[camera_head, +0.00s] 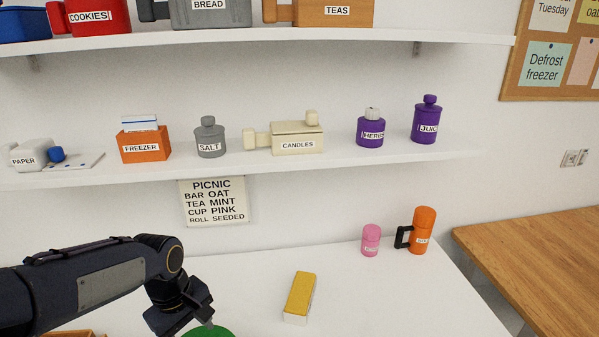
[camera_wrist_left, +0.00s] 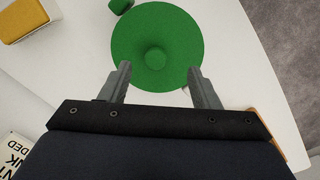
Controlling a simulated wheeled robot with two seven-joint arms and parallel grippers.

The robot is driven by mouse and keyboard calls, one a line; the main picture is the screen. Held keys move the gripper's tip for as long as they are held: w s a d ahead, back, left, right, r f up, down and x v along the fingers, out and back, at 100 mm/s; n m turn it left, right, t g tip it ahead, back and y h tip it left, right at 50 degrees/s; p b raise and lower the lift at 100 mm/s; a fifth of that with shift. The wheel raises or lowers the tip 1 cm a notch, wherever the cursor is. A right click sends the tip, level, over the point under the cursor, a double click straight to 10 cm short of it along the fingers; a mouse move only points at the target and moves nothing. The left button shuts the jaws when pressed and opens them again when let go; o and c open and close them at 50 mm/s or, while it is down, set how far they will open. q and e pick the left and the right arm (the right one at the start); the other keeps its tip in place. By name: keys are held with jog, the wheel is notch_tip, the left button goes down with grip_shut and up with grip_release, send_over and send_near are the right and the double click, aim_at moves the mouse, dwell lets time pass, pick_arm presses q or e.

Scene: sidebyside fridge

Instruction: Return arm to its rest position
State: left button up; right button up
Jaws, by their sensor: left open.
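My left arm (camera_head: 90,283) comes in from the left in the head view and reaches down toward the white counter (camera_head: 380,305). My left gripper (camera_wrist_left: 162,85) is open, with its two fingers apart and nothing between them that I can see held. A round green object with a central knob (camera_wrist_left: 155,50) lies just beyond the fingertips in the wrist view. Its edge also shows below the gripper at the bottom of the head view (camera_head: 212,331). Whether a fingertip touches it, I cannot tell. My right gripper is not in view.
A yellow-topped white block (camera_head: 299,297) lies on the counter to the right of my left arm. A pink container (camera_head: 371,240) and an orange mug-like container (camera_head: 422,231) stand at the back. A shelf (camera_head: 330,160) with labelled items hangs above. A wooden table (camera_head: 535,255) is at the right.

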pick_arm(q)
jog(key=s+d+r+m+t+h, duration=0.1)
jog(key=s+r+m+t, duration=0.1)
jog(key=s+m, duration=0.3)
jog(key=s+d+r+m+t+h, duration=0.1)
jog(key=s+d+r+m+t, duration=0.1)
jog(key=s, duration=0.8)
jog(key=m+t, duration=0.1)
jog(key=m, duration=0.1)
jog(key=shift+d+r+m+h, duration=0.2)
jog(key=shift+d+m+h, duration=0.1)
jog(key=shift+m+h, duration=0.1)
